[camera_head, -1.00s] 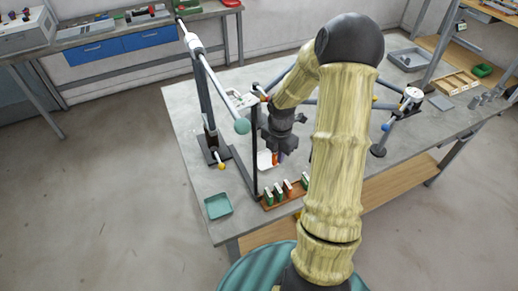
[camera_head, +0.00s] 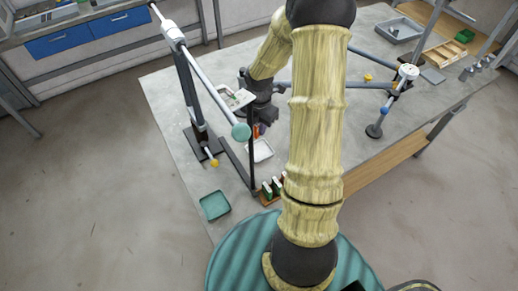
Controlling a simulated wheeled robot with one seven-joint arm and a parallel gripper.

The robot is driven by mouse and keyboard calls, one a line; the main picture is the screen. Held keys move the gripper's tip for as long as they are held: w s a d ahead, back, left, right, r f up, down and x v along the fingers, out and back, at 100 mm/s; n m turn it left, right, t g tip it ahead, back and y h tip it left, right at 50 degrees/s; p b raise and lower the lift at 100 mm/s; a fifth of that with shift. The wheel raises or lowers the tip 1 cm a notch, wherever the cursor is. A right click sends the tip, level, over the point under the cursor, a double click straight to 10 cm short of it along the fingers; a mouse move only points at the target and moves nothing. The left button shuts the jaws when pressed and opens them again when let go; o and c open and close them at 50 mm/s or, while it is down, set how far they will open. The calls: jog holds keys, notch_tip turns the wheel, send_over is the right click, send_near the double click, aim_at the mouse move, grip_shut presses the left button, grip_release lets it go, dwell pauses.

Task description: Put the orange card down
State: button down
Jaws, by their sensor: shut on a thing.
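My gripper (camera_head: 261,122) is at the far end of my arm, above the table behind the jig's thin dark upright. It is small and partly hidden by the frame parts. It is shut on the orange card (camera_head: 256,131), of which only a small orange patch shows below the fingers. A white tray (camera_head: 263,151) lies on the table just below and in front of the gripper. I cannot tell whether the card touches anything beneath it.
A card rack with several green and red cards (camera_head: 276,186) stands near the table's front edge, partly behind my arm. A teal tray (camera_head: 214,205) lies to its left. A jig post with a long bar (camera_head: 205,80) rises left of the gripper. A stand (camera_head: 400,85) is at right.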

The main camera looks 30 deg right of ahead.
notch_tip(320, 180, down, 6)
dwell(0.4)
jog(key=shift+f+p, duration=0.3)
jog(key=shift+f, duration=1.6)
jog(key=c, duration=1.5)
grip_release()
jog(key=shift+f, duration=0.1)
jog(key=shift+o, duration=0.2)
notch_tip(320, 180, up, 12)
jog(key=shift+r+b, duration=0.15)
jog(key=shift+b, duration=0.25)
